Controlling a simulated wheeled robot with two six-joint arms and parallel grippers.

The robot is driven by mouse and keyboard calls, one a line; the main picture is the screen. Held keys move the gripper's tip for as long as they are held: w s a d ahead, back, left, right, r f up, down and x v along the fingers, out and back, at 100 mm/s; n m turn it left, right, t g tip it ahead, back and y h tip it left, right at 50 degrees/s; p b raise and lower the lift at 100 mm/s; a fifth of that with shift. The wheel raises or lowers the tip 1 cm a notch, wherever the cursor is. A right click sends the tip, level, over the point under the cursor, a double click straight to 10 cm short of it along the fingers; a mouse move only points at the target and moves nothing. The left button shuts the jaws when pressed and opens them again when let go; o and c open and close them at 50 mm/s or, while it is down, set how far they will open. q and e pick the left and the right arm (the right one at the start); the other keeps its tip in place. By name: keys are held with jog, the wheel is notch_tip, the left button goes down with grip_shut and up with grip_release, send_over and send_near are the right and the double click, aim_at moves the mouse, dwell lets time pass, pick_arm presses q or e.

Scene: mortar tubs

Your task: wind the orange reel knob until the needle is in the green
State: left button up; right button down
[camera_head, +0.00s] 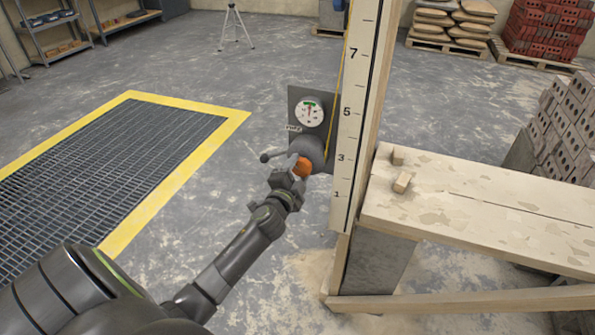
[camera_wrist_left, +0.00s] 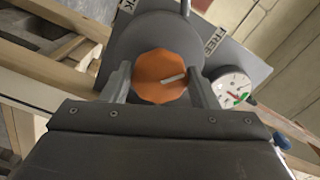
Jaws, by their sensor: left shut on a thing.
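The orange reel knob (camera_head: 304,167) sits on the front of a grey reel (camera_head: 313,148) on a dark plate beside the tall numbered board. In the left wrist view the faceted orange knob (camera_wrist_left: 158,76) has a pale mark on its face. My left gripper (camera_head: 298,170) is shut on the knob, one finger on each side. The round white gauge (camera_head: 309,112) is above the reel and has a green band at its top. It also shows in the wrist view (camera_wrist_left: 234,91). Its reddish needle points towards the green, but is too small to place exactly. My right gripper is out of view.
A grey lever with a ball end (camera_head: 266,157) sticks out left of the reel. A FREE label (camera_wrist_left: 213,41) shows on the plate. A plank bench (camera_head: 480,205) with small wood blocks stands at right. A yellow-edged floor grate (camera_head: 110,150) lies at left.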

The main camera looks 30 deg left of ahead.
pick_arm(q)
jog(key=o, duration=1)
jog(key=shift+s, duration=0.1)
jog(key=v, duration=1.7)
jog(key=shift+s, duration=0.15)
jog(key=shift+f, duration=0.1)
